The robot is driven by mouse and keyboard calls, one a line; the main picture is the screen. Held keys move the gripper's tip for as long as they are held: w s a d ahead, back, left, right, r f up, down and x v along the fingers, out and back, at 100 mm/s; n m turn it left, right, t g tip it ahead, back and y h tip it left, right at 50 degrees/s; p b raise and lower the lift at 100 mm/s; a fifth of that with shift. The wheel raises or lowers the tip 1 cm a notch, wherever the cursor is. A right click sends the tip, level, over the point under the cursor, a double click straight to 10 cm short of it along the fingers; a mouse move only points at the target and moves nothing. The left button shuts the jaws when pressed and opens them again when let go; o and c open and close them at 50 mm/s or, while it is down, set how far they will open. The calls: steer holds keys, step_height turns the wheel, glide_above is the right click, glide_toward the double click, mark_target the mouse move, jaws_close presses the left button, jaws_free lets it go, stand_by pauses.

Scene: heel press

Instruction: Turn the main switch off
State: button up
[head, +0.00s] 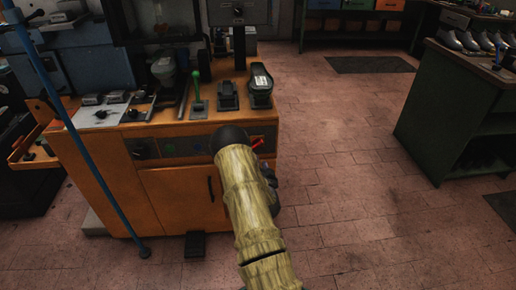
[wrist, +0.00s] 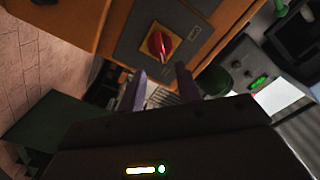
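The main switch is a red rotary knob (wrist: 160,43) on a yellow plate, set in a grey panel (wrist: 130,42) on the orange cabinet. In the wrist view it sits just beyond my fingertips, roughly centred between them. My gripper (wrist: 160,70) is open, with its two fingers apart and nothing between them. The fingers appear apart from the knob. In the head view my arm covers most of the panel, and only a small red piece (head: 257,143) shows beside it. My gripper is mostly hidden there.
The orange cabinet (head: 180,199) carries a green-knobbed lever (head: 197,92) and dark shoe-like forms (head: 260,86) on top. A blue pole (head: 85,150) stands at left. A pedal (head: 195,245) is at the cabinet's foot. A green bench (head: 455,115) stands right, with open floor between.

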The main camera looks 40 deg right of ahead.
mark_target(258, 147)
steer(key=x, duration=1)
steer(key=shift+a, duration=0.1)
jaws_close()
